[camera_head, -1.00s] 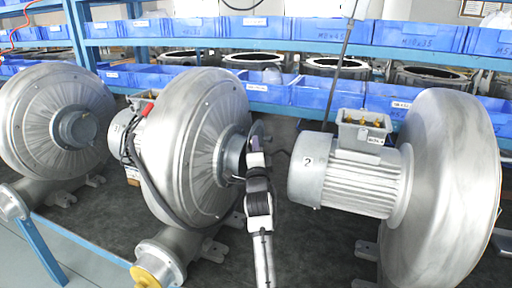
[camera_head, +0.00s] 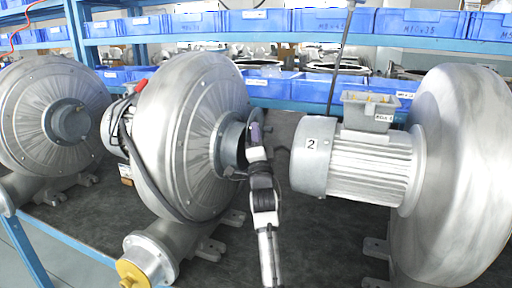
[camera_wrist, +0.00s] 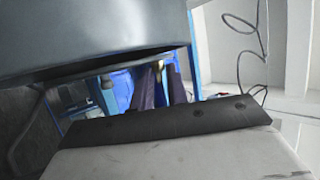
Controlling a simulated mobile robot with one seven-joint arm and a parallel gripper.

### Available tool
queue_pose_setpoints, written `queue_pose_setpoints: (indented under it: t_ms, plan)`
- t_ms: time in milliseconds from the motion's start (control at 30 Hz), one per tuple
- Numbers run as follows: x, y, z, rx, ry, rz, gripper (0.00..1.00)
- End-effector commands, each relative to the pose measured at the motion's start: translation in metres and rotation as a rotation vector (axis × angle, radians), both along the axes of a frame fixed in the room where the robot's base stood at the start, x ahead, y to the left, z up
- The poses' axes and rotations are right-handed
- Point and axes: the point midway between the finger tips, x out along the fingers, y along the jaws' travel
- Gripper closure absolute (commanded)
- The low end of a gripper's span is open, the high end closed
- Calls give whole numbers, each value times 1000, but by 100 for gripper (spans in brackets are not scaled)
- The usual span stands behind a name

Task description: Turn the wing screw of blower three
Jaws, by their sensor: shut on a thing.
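Blower three (camera_head: 190,125) is the middle silver blower, with its round inlet flange (camera_head: 228,150) facing right. My gripper (camera_head: 254,134) reaches up from below to the mouth of this inlet. In the wrist view its two dark fingers (camera_wrist: 160,82) show beyond the flange's grey rim (camera_wrist: 90,35). The fingers are close together, with a small brass-coloured bit of the wing screw (camera_wrist: 161,65) at their tips. My gripper is shut on it. Most of the screw is hidden by the fingers, and its angle cannot be told.
The blower marked 2 (camera_head: 365,165) stands close on the right, its motor end facing my gripper. Another blower (camera_head: 50,125) stands on the left. A yellow cap (camera_head: 132,272) closes the middle blower's front pipe. Blue bins (camera_head: 262,85) line the shelves behind. Dark bench top is bare below the gripper.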

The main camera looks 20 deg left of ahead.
Motion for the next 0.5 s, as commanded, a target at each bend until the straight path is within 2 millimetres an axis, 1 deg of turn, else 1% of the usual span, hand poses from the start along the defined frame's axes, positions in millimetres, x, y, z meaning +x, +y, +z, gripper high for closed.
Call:
queue_pose_setpoints:
  t_ms: [33, 200, 500]
  plan:
    - [1, 0, -5, -1, -20, 0, 100]
    - [1, 0, -2, -2, -59, -2, 100]
    - [1, 0, 0, -2, -65, -2, 100]
